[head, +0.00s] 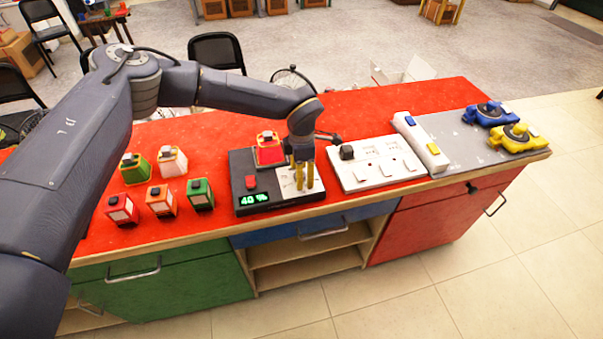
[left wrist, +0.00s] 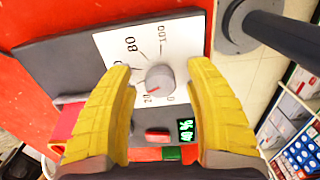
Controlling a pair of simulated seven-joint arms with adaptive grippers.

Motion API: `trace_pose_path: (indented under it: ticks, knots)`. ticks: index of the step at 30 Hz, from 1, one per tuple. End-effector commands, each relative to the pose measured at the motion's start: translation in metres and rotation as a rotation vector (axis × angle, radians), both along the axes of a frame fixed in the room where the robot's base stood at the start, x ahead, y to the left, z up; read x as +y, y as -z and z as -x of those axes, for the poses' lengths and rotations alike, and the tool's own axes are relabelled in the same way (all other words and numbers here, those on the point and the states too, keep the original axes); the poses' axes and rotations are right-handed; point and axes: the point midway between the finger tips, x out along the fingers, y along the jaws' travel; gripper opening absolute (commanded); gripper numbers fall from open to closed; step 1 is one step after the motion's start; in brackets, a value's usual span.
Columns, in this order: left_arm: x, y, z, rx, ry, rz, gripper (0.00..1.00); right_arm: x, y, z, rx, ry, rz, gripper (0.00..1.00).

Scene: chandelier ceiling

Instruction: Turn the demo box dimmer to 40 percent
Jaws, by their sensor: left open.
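The demo box (head: 239,197) is a dark box on the red counter. Its green display (head: 254,199) reads 40 %, and it also shows in the left wrist view (left wrist: 186,130). In the left wrist view the grey dimmer knob (left wrist: 160,79) sits on a white dial plate (left wrist: 118,45) marked 20, 80 and 100. My left gripper (head: 304,178) is over the dial plate, pointing down. Its yellow fingers (left wrist: 165,115) are open, one on each side of the knob in the picture, with visible gaps. My right gripper is not in view.
A red block-like device (head: 269,149) stands on the demo box's back part, and a red button (head: 251,182) is near the display. Several small coloured boxes (head: 160,200) stand to the left. A white panel (head: 377,168) and a grey board (head: 455,140) lie to the right.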

Motion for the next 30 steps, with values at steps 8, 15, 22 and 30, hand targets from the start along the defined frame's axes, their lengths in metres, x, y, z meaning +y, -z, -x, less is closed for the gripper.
trace_pose_path:
  ticks: [8, 15, 22, 30]
  knots:
    - [0.0, -0.032, -0.001, -0.004, 0.001, 0.001, 0.54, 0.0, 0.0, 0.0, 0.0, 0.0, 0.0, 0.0]
    - [0.0, -0.074, -0.001, -0.003, -0.001, 0.0, 0.54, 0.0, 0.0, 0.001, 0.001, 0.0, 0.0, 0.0]
    - [0.0, -0.104, -0.001, -0.002, 0.001, 0.001, 0.54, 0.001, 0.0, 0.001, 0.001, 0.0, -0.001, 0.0]
    - [0.0, -0.119, 0.0, 0.0, 0.0, 0.0, 0.54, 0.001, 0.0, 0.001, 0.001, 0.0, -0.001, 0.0]
